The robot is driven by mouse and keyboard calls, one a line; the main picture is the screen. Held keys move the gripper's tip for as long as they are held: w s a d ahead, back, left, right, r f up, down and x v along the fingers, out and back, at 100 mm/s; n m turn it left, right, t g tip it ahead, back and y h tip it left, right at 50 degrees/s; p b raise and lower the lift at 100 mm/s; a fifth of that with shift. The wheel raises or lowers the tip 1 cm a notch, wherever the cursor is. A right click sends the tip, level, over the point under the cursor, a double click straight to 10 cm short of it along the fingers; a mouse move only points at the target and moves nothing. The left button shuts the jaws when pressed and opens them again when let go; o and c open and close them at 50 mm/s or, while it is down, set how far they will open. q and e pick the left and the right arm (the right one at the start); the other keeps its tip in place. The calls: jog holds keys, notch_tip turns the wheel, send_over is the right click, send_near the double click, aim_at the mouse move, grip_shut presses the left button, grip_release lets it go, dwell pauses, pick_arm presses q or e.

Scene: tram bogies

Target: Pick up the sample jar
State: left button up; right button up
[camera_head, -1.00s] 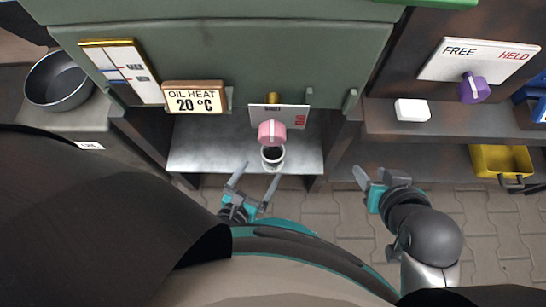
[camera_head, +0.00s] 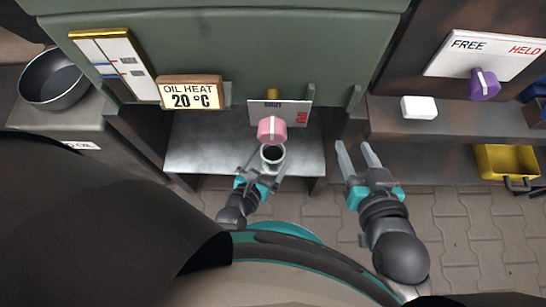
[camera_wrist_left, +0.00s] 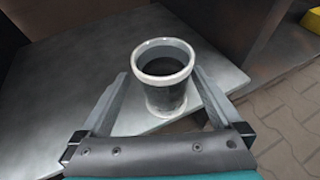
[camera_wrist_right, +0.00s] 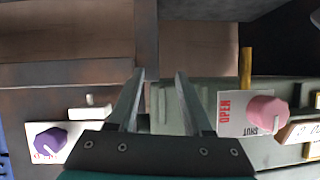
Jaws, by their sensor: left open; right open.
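The sample jar (camera_head: 272,157) is a small grey open-topped pot with a pale rim and a dark inside. It stands upright on the metal shelf, below the pink knob. My left gripper (camera_head: 263,162) is open at the jar. In the left wrist view the jar (camera_wrist_left: 163,88) stands between the two spread fingers of the left gripper (camera_wrist_left: 160,95), near their tips; I cannot tell whether they touch it. My right gripper (camera_head: 357,150) is open and empty, to the right of the shelf. Its empty fingers also show in the right wrist view (camera_wrist_right: 160,85).
The metal shelf (camera_head: 205,145) lies under the green housing (camera_head: 220,50). The pink knob (camera_head: 271,130) hangs just above the jar. A brown ledge to the right holds a white block (camera_head: 419,107), with a yellow bin (camera_head: 505,160) below. A dark pan (camera_head: 55,80) is at left.

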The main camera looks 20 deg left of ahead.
aim_at(277, 149)
pick_arm(q)
jog(key=shift+w+d+f+b, duration=0.2)
jog(key=shift+w+f+b, duration=0.1)
jog(key=shift+w, duration=0.2)
jog(key=shift+w+d+f+b, duration=0.15)
jog(key=shift+w+f+b, duration=0.15)
jog(key=shift+w, duration=0.15)
jog(key=shift+b+x, duration=0.4)
jog(key=shift+x, duration=0.4)
jog(key=shift+w+f, duration=0.1)
jog(key=shift+w, duration=0.3)
pick_arm(e)
jog(key=shift+s+a+r+m+t+y, duration=0.25)
jog(key=shift+a+r+t+y, duration=0.2)
jog(key=shift+a+r+t, duration=0.45)
jog(key=shift+s+a+r+m+t+y, duration=0.15)
jog(key=shift+s+a+r+t+y, duration=0.25)
jog(key=shift+t, duration=0.8)
jog(key=shift+w, duration=0.1)
pick_arm(q)
jog(key=c, duration=1.4)
jog(key=shift+c, duration=0.2)
pick_arm(e)
jog(key=shift+f, duration=0.2)
